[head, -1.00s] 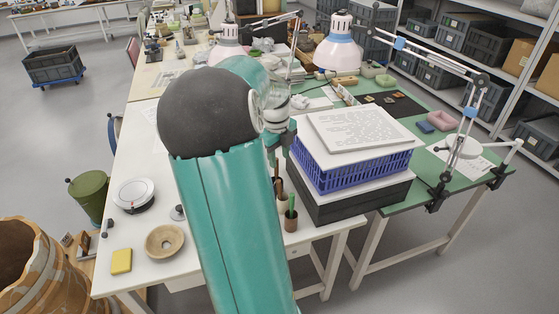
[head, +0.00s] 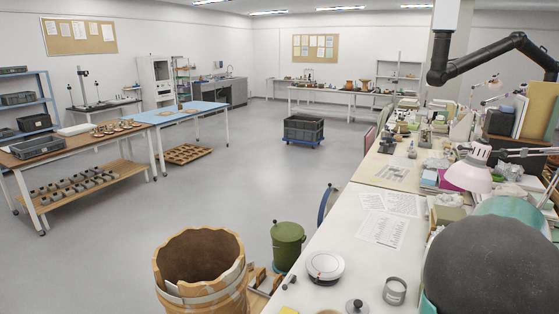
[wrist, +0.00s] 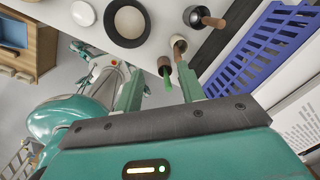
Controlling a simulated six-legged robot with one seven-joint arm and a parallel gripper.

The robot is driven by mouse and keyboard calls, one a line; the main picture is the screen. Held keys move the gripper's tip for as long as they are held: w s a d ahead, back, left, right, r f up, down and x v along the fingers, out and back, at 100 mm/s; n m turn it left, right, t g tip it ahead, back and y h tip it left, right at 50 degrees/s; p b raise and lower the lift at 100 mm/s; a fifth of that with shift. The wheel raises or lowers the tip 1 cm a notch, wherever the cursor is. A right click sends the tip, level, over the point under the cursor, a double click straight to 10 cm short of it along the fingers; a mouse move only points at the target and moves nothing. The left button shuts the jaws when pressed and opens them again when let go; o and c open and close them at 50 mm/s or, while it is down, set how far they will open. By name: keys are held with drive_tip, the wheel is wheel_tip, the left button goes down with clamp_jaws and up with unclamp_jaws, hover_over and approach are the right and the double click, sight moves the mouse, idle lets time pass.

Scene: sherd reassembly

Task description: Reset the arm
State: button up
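In the head view, only the dark rounded joint and teal shell of my arm show at the lower right; the gripper is out of that picture.
In the wrist view, a blue crate (wrist: 250,48) and printed white board (wrist: 298,122) lie right of the gripper. A dark round bowl (wrist: 128,22) is beyond it. In the head view, a wooden barrel (head: 200,262) and green bin (head: 287,245) stand left of the table.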

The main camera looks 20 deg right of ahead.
drive_tip(key=w+a+r+n+t, duration=0.1)
drive_tip(key=w+a+r+n, duration=0.1)
drive_tip(key=a+n, duration=0.4)
drive_tip(key=w+a+r+n+t, duration=0.1)
drive_tip(key=w+a+r+n, duration=0.3)
drive_tip(key=a, duration=0.5)
drive_tip(key=w+a+r+n+t, duration=0.1)
drive_tip(key=a+n, duration=0.5)
drive_tip(key=a, duration=0.1)
drive_tip(key=s+a+r+n+t, duration=0.1)
drive_tip(key=s+a+n, duration=0.2)
drive_tip(key=a+n, duration=0.7)
drive_tip(key=s+a+r+n+t, duration=0.1)
drive_tip(key=s+a+n, duration=0.2)
drive_tip(key=a+n, duration=0.7)
drive_tip(key=shift+s+a+y, duration=0.3)
drive_tip(key=shift+s+a, duration=0.1)
drive_tip(key=shift+a, duration=0.2)
drive_tip(key=shift+d, duration=0.2)
